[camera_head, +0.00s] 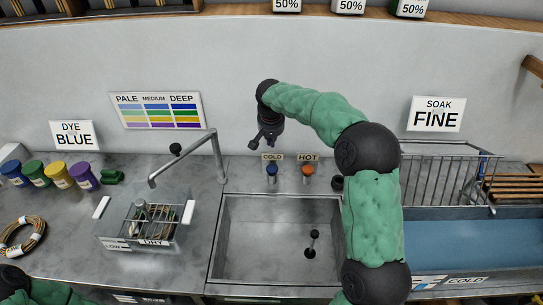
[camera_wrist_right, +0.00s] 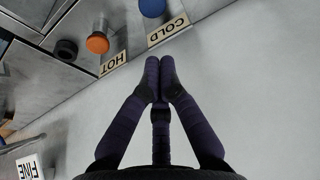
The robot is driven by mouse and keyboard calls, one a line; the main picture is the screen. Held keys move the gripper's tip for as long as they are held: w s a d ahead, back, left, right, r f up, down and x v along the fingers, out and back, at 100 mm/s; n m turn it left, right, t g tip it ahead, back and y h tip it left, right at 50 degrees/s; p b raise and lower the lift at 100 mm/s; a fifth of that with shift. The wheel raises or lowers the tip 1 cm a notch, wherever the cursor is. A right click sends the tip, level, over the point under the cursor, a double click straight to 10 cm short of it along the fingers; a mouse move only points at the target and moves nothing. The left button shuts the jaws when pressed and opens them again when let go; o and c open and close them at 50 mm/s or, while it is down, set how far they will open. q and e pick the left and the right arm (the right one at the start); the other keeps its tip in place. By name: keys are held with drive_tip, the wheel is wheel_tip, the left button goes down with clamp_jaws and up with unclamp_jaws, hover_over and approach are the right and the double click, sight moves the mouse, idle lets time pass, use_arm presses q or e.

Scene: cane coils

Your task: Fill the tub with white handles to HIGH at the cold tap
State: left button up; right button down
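The tub with white handles (camera_head: 168,243) stands on the counter left of the sink. It is a grey see-through box with a wire rack and small items inside; LOW and DRY labels show on its front. No water level can be made out. The cold tap's blue knob (camera_head: 271,171) stands behind the sink and shows in the wrist view (camera_wrist_right: 152,7). My right gripper (camera_head: 266,142) is above and behind the knob, apart from it; its purple fingertips (camera_wrist_right: 160,72) are together and empty. My left gripper is out of view.
The orange hot knob (camera_head: 307,171) is right of the cold one. The empty-looking sink (camera_head: 260,235) holds a dark upright plug handle (camera_head: 311,243). A wire rack (camera_head: 450,170) and blue water basin (camera_head: 470,233) are at right. Dye jars (camera_head: 60,175) and a cane coil (camera_head: 22,236) are at left.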

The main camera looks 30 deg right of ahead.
drive_tip(key=b, duration=0.3)
approach(271, 168)
drive_tip(key=x, duration=0.3)
drive_tip(key=w+x, duration=0.1)
drive_tip(key=x, duration=0.1)
drive_tip(key=shift+d, duration=0.45)
drive_tip(key=shift+f, duration=0.75)
drive_tip(key=shift+f+b, duration=0.45)
drive_tip(key=shift+f, duration=0.5)
drive_tip(key=shift+s+a+f, duration=0.1)
drive_tip(key=shift+f, duration=0.05)
idle(4.6)
